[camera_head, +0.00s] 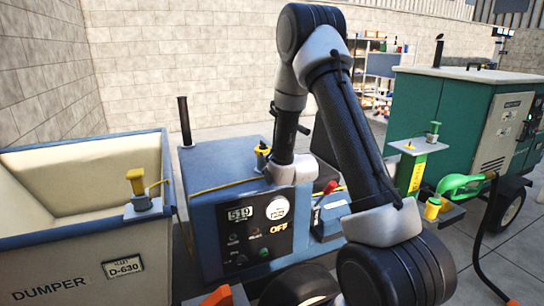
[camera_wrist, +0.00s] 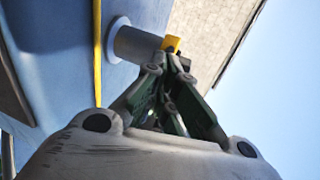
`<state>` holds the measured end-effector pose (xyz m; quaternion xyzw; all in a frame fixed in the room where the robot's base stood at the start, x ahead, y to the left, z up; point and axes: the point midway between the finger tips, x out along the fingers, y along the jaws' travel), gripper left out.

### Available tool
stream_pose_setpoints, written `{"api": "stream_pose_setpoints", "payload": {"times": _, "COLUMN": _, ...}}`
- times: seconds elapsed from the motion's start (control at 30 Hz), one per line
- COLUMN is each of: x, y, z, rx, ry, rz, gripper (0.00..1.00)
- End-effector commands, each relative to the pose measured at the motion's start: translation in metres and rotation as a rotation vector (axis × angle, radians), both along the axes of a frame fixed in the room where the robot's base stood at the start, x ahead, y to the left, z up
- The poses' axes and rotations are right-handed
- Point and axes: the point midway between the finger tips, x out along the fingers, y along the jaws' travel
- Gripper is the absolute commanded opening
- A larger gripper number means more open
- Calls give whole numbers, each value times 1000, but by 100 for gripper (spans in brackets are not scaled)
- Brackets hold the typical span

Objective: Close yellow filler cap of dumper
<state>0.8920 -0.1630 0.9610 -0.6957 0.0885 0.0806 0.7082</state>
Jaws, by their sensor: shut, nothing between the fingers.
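A grey filler neck (camera_wrist: 137,43) stands out of the blue body in the wrist view. A yellow cap (camera_wrist: 172,43) is at its mouth, partly hidden by my fingers; I cannot tell whether it is seated. My gripper (camera_wrist: 174,64) is shut and empty, with its fingertips at or very close to the cap. In the head view, a yellow cap (camera_head: 262,149) shows at the top of the blue machine (camera_head: 212,215), beside my wrist. The grey skip (camera_head: 75,245) on the left is labelled DUMPER and D-630. Another yellow-topped neck (camera_head: 136,180) stands at its corner.
A dark exhaust pipe (camera_head: 184,120) rises behind the blue machine. A green unit (camera_head: 455,115) stands at the right. A green fuel nozzle (camera_head: 460,187) with a black hose is at the right.

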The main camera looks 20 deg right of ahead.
Motion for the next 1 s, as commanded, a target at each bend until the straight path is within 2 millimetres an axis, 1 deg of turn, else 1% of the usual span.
{"api": "stream_pose_setpoints", "payload": {"times": 0.03, "x": 3, "y": 2, "z": -9, "rx": -1, "ry": 14, "rz": 7, "gripper": 0}}
{"api": "stream_pose_setpoints", "payload": {"times": 0.2, "x": 3, "y": 2, "z": -16, "rx": -1, "ry": 19, "rz": 8, "gripper": 0}}
{"api": "stream_pose_setpoints", "payload": {"times": 0.7, "x": 3, "y": 3, "z": -18, "rx": -2, "ry": 20, "rz": 10, "gripper": 0}}
{"api": "stream_pose_setpoints", "payload": {"times": 0.77, "x": 3, "y": 3, "z": -18, "rx": -2, "ry": 20, "rz": 10, "gripper": 10}}
{"api": "stream_pose_setpoints", "payload": {"times": 0.8, "x": 3, "y": 3, "z": -18, "rx": -2, "ry": 20, "rz": 10, "gripper": 17}}
{"api": "stream_pose_setpoints", "payload": {"times": 0.87, "x": 3, "y": 3, "z": -18, "rx": -2, "ry": 20, "rz": 10, "gripper": 28}}
{"api": "stream_pose_setpoints", "payload": {"times": 0.93, "x": 3, "y": 3, "z": -18, "rx": -2, "ry": 20, "rz": 10, "gripper": 31}}
{"api": "stream_pose_setpoints", "payload": {"times": 1.0, "x": 2, "y": 3, "z": -18, "rx": -2, "ry": 21, "rz": 10, "gripper": 37}}
